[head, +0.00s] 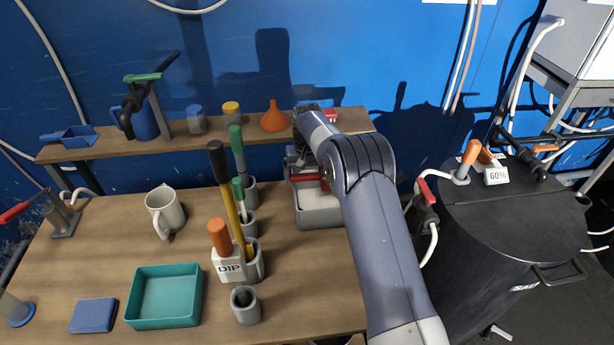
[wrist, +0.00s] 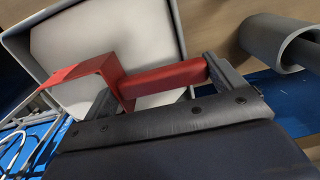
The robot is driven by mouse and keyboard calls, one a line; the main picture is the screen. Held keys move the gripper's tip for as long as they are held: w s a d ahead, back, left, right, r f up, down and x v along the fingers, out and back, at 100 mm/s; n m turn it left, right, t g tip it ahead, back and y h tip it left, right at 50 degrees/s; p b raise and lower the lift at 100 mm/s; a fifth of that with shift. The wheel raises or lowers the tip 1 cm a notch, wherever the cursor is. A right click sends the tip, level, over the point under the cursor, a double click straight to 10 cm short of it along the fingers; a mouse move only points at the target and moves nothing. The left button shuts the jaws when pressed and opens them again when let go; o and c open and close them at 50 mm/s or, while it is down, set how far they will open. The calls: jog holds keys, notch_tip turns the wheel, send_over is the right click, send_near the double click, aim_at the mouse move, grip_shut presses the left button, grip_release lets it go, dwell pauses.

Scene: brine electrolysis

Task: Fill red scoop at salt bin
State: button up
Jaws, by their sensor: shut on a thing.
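The red scoop (wrist: 92,75) shows in the wrist view, with its handle (wrist: 165,79) between the two fingers of my gripper (wrist: 163,88). My gripper is shut on the handle. The salt bin (wrist: 180,20) is a grey box with white salt inside, behind the scoop in this view. The scoop's inside is turned away, so I cannot tell whether it holds salt. In the head view the salt bin (head: 322,217) stands at the table's right, partly behind my arm. A bit of red scoop (head: 309,177) shows at its back, below my gripper (head: 298,160).
A shelf (head: 210,146) runs behind the bin, carrying an orange funnel (head: 273,120) and small jars. Grey holders with upright tools (head: 240,210) stand left of the bin. A teal tray (head: 165,297) lies front left. A black drum (head: 515,215) stands to the right.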

jog(key=shift+h, duration=0.5)
jog(key=shift+s+a+r+p, duration=0.15)
jog(key=shift+r+p, duration=0.4)
jog(key=shift+r, duration=0.35)
jog(key=shift+w+a+r+p, duration=0.1)
jog(key=shift+a+r+p, duration=0.1)
jog(key=shift+r+p, duration=0.5)
jog(key=shift+s+a+r+p, duration=0.15)
jog(key=shift+r+p, duration=0.25)
jog(key=shift+r, duration=0.65)
jog(key=shift+w, duration=0.1)
